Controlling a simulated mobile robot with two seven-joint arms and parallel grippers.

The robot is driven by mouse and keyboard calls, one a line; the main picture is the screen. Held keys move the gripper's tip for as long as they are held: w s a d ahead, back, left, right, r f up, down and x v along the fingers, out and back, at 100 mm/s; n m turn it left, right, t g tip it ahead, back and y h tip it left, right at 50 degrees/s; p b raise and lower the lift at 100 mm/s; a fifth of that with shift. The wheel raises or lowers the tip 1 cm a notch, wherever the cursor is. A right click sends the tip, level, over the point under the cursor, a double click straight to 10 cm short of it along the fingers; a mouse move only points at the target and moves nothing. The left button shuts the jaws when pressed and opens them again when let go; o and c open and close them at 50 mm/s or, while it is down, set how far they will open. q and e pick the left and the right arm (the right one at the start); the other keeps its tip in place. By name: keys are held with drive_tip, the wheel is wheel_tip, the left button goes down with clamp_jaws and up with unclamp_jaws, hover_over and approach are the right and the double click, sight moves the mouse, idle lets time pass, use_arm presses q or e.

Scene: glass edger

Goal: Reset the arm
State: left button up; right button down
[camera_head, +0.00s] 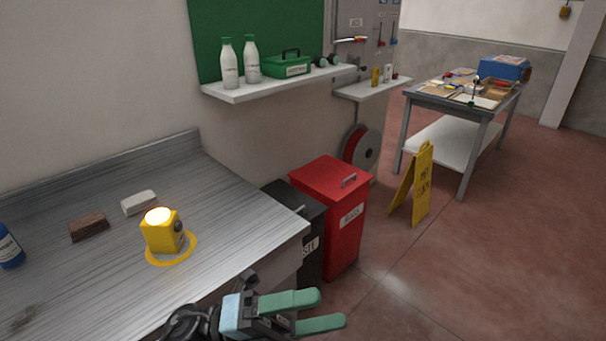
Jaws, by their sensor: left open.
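My left gripper (322,312) shows at the bottom centre, with two pale green fingers spread apart and nothing between them. It is just off the right front edge of the metal bench (75,245), over the floor. Part of my left arm shows beside it at the bottom edge. My right gripper does not show.
On the bench stand a yellow lit lamp (162,232), a brown block (89,228), a white block (139,203) and a blue bottle (9,249). A red bin (338,215) and dark bin (309,228) stand beyond.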

use_arm(q)
drive_tip(key=w+a+f+n+t+y, duration=0.2)
drive_tip(key=a+f+n+t+y, duration=0.6)
drive_tip(key=n, duration=0.6)
drive_tip(key=w+a+f+n+t+y, duration=0.1)
drive_tip(key=a+f+n+t+y, duration=0.3)
drive_tip(key=f+n+t, duration=0.75)
drive_tip(key=s+a+f+n+g+y, duration=0.4)
drive_tip(key=s+f+n, duration=0.2)
drive_tip(key=s+f, duration=0.3)
drive_tip(key=s+a+f+n+g+y+p, duration=0.1)
drive_tip(key=s+a+f+n+g+y, duration=0.3)
drive_tip(key=s+f, duration=0.5)
drive_tip(key=shift+s+a+f+n+g+y+p, duration=0.2)
drive_tip(key=shift+s+a+n+g+y+p, duration=0.15)
drive_tip(key=shift+s+a+n+g, duration=0.5)
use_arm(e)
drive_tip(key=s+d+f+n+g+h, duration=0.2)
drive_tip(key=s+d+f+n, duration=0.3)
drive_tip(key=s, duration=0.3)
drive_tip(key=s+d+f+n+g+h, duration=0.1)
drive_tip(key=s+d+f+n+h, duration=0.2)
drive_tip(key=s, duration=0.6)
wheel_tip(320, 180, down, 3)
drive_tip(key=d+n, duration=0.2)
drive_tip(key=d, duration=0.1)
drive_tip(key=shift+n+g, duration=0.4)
use_arm(q)
drive_tip(key=shift+d, duration=0.1)
